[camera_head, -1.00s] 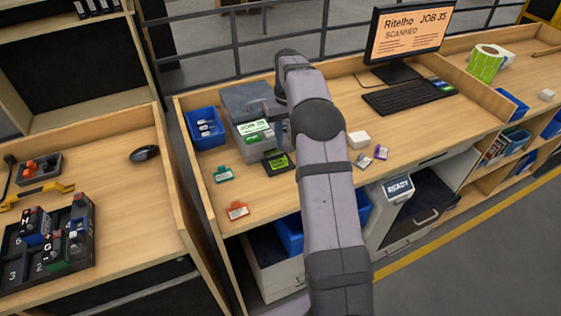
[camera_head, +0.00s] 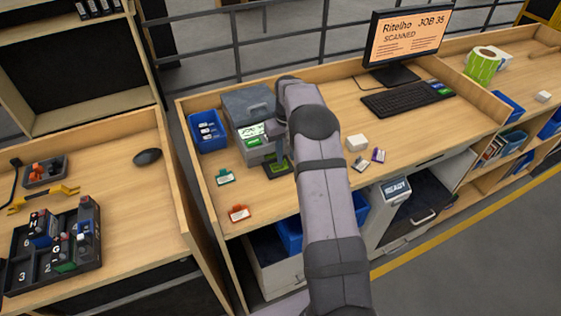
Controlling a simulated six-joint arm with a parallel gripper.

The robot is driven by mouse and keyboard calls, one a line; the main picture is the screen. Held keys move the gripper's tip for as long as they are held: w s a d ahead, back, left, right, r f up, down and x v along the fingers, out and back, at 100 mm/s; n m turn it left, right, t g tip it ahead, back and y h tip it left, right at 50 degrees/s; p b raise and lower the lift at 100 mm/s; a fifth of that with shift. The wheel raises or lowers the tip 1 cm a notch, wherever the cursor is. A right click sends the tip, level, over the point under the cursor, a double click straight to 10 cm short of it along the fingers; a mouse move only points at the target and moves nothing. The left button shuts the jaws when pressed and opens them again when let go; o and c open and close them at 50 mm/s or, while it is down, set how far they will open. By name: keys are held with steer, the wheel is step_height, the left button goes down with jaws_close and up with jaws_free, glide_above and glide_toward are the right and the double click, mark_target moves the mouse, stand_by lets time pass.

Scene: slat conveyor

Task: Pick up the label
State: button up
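A grey label printer (camera_head: 247,103) stands at the back left of the wooden bench, with a lit green and white screen (camera_head: 250,131) on its front. A green label (camera_head: 279,168) lies on a small dark plate just in front of the printer. My gripper (camera_head: 277,148) is in front of the printer, pointing down over the label and hiding part of it. Whether its fingers touch the label, or are open or shut, is too small to tell.
A blue bin (camera_head: 207,130) stands left of the printer. A teal tag (camera_head: 225,177) and an orange tag (camera_head: 239,213) lie to the front left. A white block (camera_head: 357,142) and two small tags lie to the right, before a keyboard (camera_head: 405,97) and a monitor (camera_head: 410,40).

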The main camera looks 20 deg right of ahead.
mark_target(286, 161)
steer(key=shift+f+p, duration=0.3)
steer(key=shift+f, duration=0.75)
jaws_close()
steer(key=shift+r, duration=0.1)
step_height(286, 161, up, 10)
steer(key=b, duration=0.4)
